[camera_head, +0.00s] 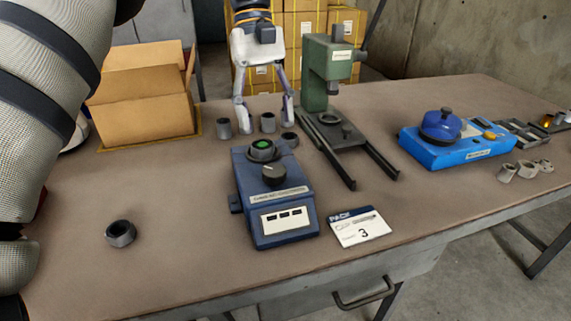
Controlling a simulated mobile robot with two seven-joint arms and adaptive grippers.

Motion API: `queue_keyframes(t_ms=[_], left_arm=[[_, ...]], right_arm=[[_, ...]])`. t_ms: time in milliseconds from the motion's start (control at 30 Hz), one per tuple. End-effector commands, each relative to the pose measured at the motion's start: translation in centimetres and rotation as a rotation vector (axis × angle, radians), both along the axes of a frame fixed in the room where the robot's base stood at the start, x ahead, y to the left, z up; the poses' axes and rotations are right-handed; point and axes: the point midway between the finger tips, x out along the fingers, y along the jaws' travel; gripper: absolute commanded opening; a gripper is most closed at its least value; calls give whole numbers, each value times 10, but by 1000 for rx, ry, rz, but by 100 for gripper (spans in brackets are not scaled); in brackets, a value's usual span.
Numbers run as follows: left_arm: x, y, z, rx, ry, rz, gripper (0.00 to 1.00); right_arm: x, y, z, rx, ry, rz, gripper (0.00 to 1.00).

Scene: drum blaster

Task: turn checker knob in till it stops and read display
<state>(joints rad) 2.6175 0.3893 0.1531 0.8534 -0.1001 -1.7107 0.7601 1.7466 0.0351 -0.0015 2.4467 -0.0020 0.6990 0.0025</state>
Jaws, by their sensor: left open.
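The checker (268,205) is a dark blue box in the middle of the table. Its dark round knob (274,175) sits on the sloping top. Below it is a white display (286,219) with several small dark marks, too small to read. A grey ring-shaped part (262,150) with a green centre sits at the checker's upper end. My left gripper (266,121) points down behind the checker, its two fingers spread apart. A grey cylindrical part (268,123) appears between the fingers, apart from them. The gripper does not touch the knob. My right gripper is out of view.
A green press (316,80) stands behind right of the checker. A blue device (450,152) is at right, a cardboard box (145,95) at back left.

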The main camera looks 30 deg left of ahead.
Motion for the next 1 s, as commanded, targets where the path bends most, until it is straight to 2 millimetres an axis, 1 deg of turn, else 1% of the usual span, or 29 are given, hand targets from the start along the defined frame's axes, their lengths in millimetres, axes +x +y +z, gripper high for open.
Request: queue_keyframes(t_ms=[33, 200, 333, 400, 500, 733, 933, 967, 1000], left_arm=[[-5, -5, -6, -3, -2, -3, 57], [-15, -18, -48, -1, -3, -4, 57], [-20, -25, -72, 0, -3, -4, 57], [-21, -27, -79, 1, -4, -4, 57], [-22, -29, -85, 1, -4, -4, 57], [-23, -29, -86, 1, -3, -5, 57], [-22, -29, -86, 3, -3, -5, 11], [-22, -29, -86, 2, -3, -5, 9], [-22, -29, -86, 2, -3, -5, 9]], right_arm=[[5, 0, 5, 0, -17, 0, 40], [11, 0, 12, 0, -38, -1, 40], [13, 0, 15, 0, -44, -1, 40], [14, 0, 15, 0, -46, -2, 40], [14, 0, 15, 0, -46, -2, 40], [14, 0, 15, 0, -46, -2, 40], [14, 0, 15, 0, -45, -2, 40], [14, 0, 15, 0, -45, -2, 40], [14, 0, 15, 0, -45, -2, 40]])
